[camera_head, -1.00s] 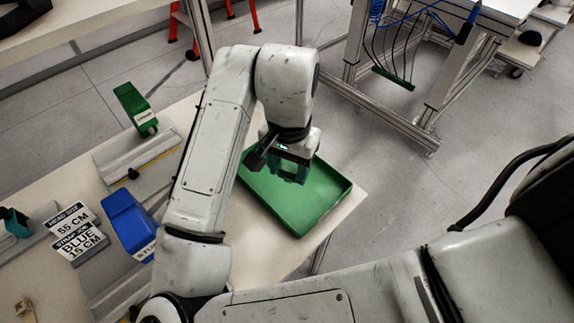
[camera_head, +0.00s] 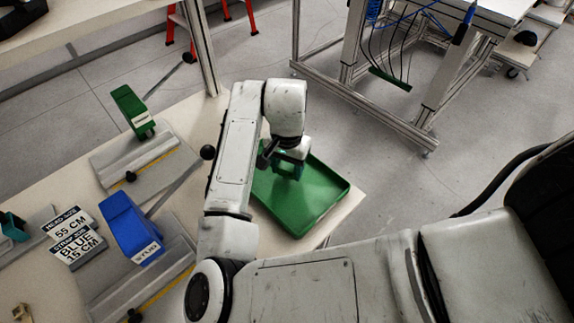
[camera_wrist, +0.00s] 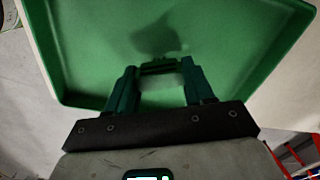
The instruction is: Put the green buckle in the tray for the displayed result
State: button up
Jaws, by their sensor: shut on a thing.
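The green tray (camera_head: 325,197) lies at the right corner of the table and fills much of the wrist view (camera_wrist: 85,50). My gripper (camera_head: 290,170) is over the tray, inside its outline. In the wrist view, my gripper (camera_wrist: 160,78) is shut on a small dark green piece, the buckle (camera_wrist: 160,67), held between the teal fingertips. A dark shadow falls on the tray floor beyond it. The fingers hide part of the buckle, and I cannot tell whether it touches the tray floor. Two signs (camera_head: 72,236) read "HEAD SIZE 55 CM" and "STRAP FOR BLUE 15 CM".
A green-handled lever tool (camera_head: 133,110) and a blue one (camera_head: 130,225) stand on the table (camera_head: 190,125) left of my arm. A small tan piece (camera_head: 21,312) lies at the lower left. The tray floor around my gripper looks clear.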

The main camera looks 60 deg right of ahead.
aim_at(287, 167)
jog(key=shift+f, duration=0.2)
jog(key=o, duration=1.1)
jog(key=shift+r, duration=0.1)
notch_tip(287, 167, up, 12)
jog(key=shift+r+p, duration=0.15)
jog(key=shift+p, duration=0.3)
